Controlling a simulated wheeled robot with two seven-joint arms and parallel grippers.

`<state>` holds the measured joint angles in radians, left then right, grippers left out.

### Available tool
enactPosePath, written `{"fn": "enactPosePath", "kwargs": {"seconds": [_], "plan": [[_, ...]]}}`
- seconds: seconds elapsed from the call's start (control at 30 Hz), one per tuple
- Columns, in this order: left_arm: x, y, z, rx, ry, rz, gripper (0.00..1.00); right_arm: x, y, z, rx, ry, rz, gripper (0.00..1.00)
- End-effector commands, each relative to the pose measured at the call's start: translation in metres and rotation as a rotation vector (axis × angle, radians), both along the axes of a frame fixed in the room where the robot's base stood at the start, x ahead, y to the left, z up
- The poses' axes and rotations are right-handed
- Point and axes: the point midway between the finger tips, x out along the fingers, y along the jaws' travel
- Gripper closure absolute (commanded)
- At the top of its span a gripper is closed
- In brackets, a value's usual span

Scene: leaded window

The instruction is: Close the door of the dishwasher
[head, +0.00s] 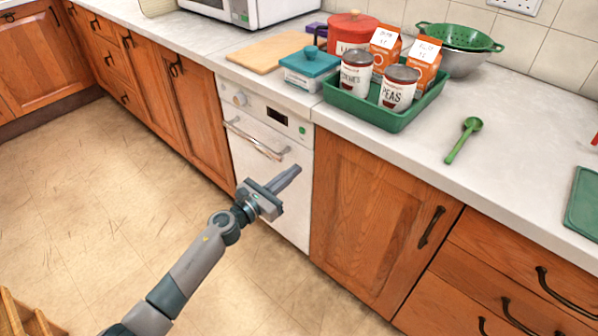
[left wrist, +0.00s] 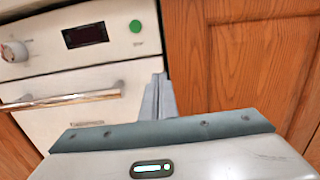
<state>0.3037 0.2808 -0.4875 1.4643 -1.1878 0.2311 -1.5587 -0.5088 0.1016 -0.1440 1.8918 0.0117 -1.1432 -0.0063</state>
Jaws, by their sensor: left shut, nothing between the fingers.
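The white dishwasher (head: 270,112) stands built in under the counter, between wooden cabinets. Its door (head: 258,165) is upright and looks flush with the cabinet fronts, with a metal bar handle (head: 255,140) near the top. The door also shows in the left wrist view (left wrist: 85,122), with its handle (left wrist: 60,101) at the left. My left gripper (head: 297,169) is shut and empty, in front of the door's right side. In the left wrist view its fingers (left wrist: 158,92) point at the door's right edge. I cannot tell whether they touch it. My right gripper is not in view.
A green tray (head: 372,118) with cans and cartons sits on the counter above the dishwasher's right side. A teal-lidded box (head: 310,66) and a cutting board (head: 270,53) are beside it. The floor (head: 110,190) before the cabinets is clear; a wooden item (head: 20,318) shows at the lower left.

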Motion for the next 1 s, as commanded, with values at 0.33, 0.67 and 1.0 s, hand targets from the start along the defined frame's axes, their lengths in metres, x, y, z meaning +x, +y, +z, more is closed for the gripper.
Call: {"fn": "enactPosePath", "kwargs": {"seconds": [0.33,0.67,1.0], "plan": [[-0.038,0.031,-0.002,0.003,0.001,0.000,1.00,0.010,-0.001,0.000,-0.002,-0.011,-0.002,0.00],[-0.068,0.054,-0.001,0.002,0.001,-0.001,1.00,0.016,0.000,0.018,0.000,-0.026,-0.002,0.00],[-0.071,0.056,0.000,0.001,0.000,-0.001,1.00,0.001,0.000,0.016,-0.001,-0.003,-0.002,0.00]]}}
